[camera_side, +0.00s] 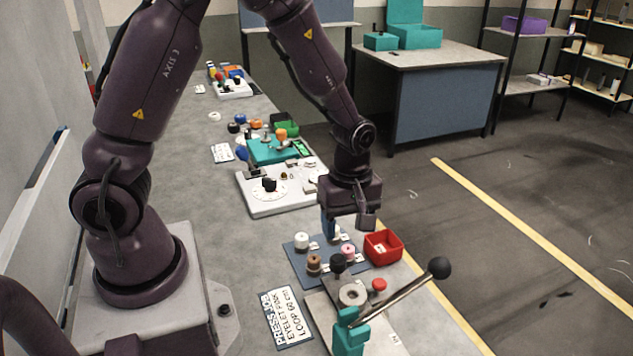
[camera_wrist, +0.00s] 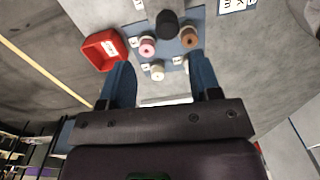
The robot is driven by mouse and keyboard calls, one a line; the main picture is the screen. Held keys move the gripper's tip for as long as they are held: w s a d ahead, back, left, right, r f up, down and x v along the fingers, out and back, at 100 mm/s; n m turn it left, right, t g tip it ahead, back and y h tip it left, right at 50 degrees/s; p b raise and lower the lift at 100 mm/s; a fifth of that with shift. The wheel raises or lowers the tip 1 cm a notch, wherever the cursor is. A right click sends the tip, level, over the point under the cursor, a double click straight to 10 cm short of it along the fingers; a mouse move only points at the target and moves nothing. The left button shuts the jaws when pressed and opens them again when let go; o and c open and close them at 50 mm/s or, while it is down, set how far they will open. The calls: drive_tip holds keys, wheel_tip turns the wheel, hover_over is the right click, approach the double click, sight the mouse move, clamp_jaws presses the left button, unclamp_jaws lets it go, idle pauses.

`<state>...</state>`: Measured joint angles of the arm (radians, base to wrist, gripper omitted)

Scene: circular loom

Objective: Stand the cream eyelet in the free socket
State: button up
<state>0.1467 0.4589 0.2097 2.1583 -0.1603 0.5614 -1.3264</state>
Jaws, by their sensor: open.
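The cream eyelet (camera_wrist: 157,71) looks like a small pale spool on the blue-grey mat (camera_wrist: 172,56), by a white label. In the wrist view it shows beyond and between the fingertips of my gripper (camera_wrist: 162,72), which is open and empty. In the side view my gripper (camera_side: 341,224) hangs over the mat's far edge (camera_side: 292,251) and largely hides the cream piece. The mat also bears a pink spool (camera_side: 348,250), a brown spool (camera_side: 313,260) and a white spool (camera_side: 301,240). I cannot tell which spot is the free socket.
A red tray (camera_side: 383,258) stands right of the mat. In front is a press with a metal ring (camera_side: 353,295), a red knob (camera_side: 379,284), a teal bracket (camera_side: 349,337) and a raised black-balled lever (camera_side: 438,267). A black knob (camera_side: 338,261) stands near the pink spool.

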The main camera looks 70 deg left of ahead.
sight(352, 298)
drive_tip(key=s+d+r+m, duration=0.1)
drive_tip(key=d+m, duration=0.1)
drive_tip(key=d, duration=0.5)
drive_tip(key=f, duration=0.9)
drive_tip(key=shift+s+a+f, duration=0.15)
drive_tip(key=shift+a+f, duration=0.15)
drive_tip(key=shift+f, duration=0.1)
wheel_tip(352, 298, up, 13)
drive_tip(key=s+a+r+m+t, duration=0.1)
drive_tip(key=s+r+m, duration=0.5)
drive_tip(key=m, duration=0.7)
wheel_tip(352, 298, up, 3)
drive_tip(key=shift+a+f+h, duration=0.2)
drive_tip(key=shift+a+h, duration=0.1)
drive_tip(key=shift+h, duration=0.1)
drive_tip(key=shift+s, duration=0.1)
drive_tip(key=s+a+r+m+t, duration=0.2)
drive_tip(key=s+a+r+t, duration=0.1)
drive_tip(key=r, duration=0.5)
drive_tip(key=shift+s+r+t+y, duration=0.2)
drive_tip(key=shift+s+t+y, duration=0.2)
drive_tip(key=shift+s+t, duration=0.55)
